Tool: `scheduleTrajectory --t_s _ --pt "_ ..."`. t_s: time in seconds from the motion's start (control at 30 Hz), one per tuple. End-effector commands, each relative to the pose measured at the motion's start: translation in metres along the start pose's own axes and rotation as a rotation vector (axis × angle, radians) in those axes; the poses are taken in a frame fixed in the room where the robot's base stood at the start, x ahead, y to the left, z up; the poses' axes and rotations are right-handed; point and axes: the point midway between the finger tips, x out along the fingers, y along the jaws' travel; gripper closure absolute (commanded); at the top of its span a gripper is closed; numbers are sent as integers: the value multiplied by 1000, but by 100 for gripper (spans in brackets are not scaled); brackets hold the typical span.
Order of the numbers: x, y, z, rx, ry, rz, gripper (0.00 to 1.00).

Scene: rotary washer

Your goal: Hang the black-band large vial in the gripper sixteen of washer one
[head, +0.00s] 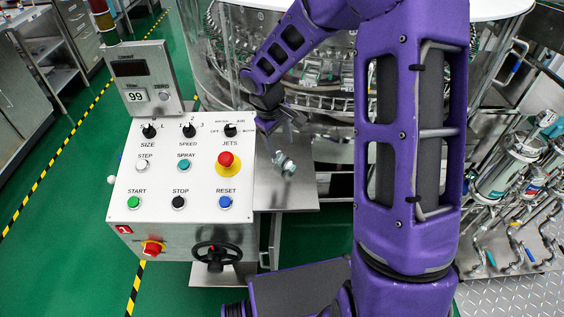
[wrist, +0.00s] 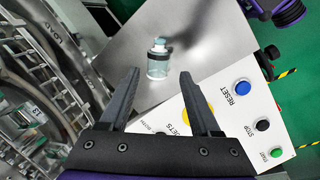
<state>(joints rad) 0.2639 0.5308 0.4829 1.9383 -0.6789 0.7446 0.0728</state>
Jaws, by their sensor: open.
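A small clear vial with a pale blue cap and a black band (wrist: 158,67) rests on a bare steel shelf (wrist: 200,25). In the head view the vial (head: 285,163) is on the shelf right of the control panel; I cannot tell surely whether it stands or lies. My gripper (head: 284,126) is open and empty, apart from the vial. In the wrist view its fingertips (wrist: 159,76) frame the vial, which appears beyond them. The washer (head: 320,75) is behind the shelf, partly hidden by my arm. Gripper sixteen cannot be picked out.
The control panel (head: 132,190) with knobs, buttons and a handwheel (head: 216,256) borders the shelf on the left. Washer metalwork (wrist: 38,75) fills the left of the wrist view. Pipes and valves (head: 510,190) stand at right. The shelf around the vial is clear.

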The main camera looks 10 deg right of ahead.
Motion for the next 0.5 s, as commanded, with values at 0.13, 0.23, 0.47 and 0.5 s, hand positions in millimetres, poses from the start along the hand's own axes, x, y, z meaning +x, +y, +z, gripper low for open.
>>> scheduleTrajectory --t_s 0.13,0.23,0.47,0.5 --pt "24 0 0 -1 -1 -1 36" --pt "29 0 0 -1 0 0 36" --pt "55 1 -2 -1 -1 -3 36" --pt "61 2 -2 0 -1 -2 36"
